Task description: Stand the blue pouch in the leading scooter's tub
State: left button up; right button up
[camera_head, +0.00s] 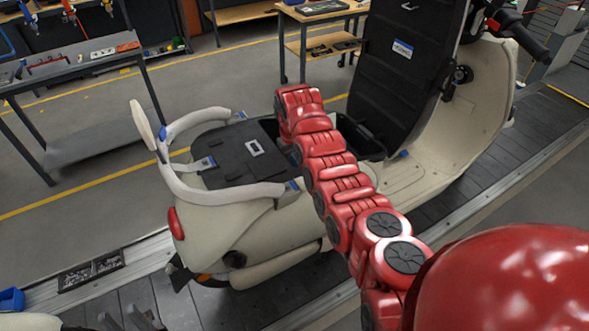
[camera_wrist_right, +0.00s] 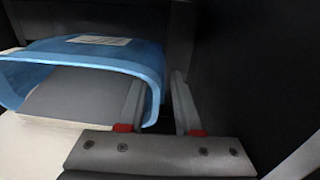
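The leading scooter is cream (camera_head: 255,225), with its seat (camera_head: 398,75) raised. Its dark tub (camera_head: 362,138) shows under the seat. My right arm's end reaches down into the tub area, and its gripper is hidden in the head view. In the right wrist view the blue pouch (camera_wrist_right: 152,62) has a pale label and a grey inside, between dark walls. My right gripper (camera_wrist_right: 155,88) is open there, with one finger at the pouch's mouth and one outside its right side. My left gripper (camera_head: 128,316) is open and empty at the bottom left, over the conveyor.
A blue bin (camera_head: 11,300) sits at the far left. A grey workbench (camera_head: 75,62) and wooden tables (camera_head: 322,14) stand behind. The floor between bench and scooter is free.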

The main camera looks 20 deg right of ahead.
notch_tip(320, 180, up, 4)
jog(key=shift+f+b, duration=0.25)
jog(key=shift+b, duration=0.7)
notch_tip(320, 180, up, 8)
jog(key=shift+a+f+b, duration=0.25)
jog(key=shift+a+b, duration=0.05)
jog(key=shift+b, duration=0.1)
jog(key=shift+s+r, duration=0.1)
